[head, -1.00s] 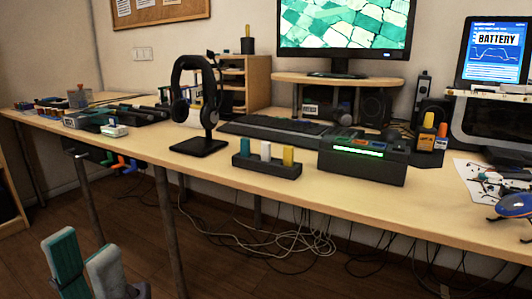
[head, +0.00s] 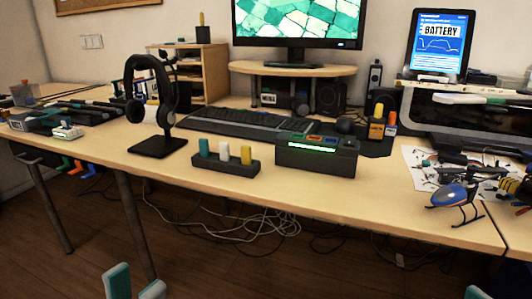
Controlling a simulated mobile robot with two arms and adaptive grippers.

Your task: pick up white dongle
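The white dongle (head: 224,151) stands upright in a dark holder (head: 226,168) near the front of the desk. A teal dongle (head: 204,147) stands to its left and a yellow dongle (head: 246,155) to its right in the same holder. My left gripper (head: 136,285) is at the bottom edge, in front of and below the desk. Its two fingers stand apart with nothing seen between them. Of my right gripper (head: 474,292), only a teal fingertip shows at the bottom right, so its opening is hidden.
A dark box (head: 316,161) with a lit green strip stands right of the holder. A headphone stand (head: 157,147) is to the left and a keyboard (head: 237,124) behind. A toy helicopter (head: 457,194) sits at the right. The desk front (head: 300,196) before the holder is clear.

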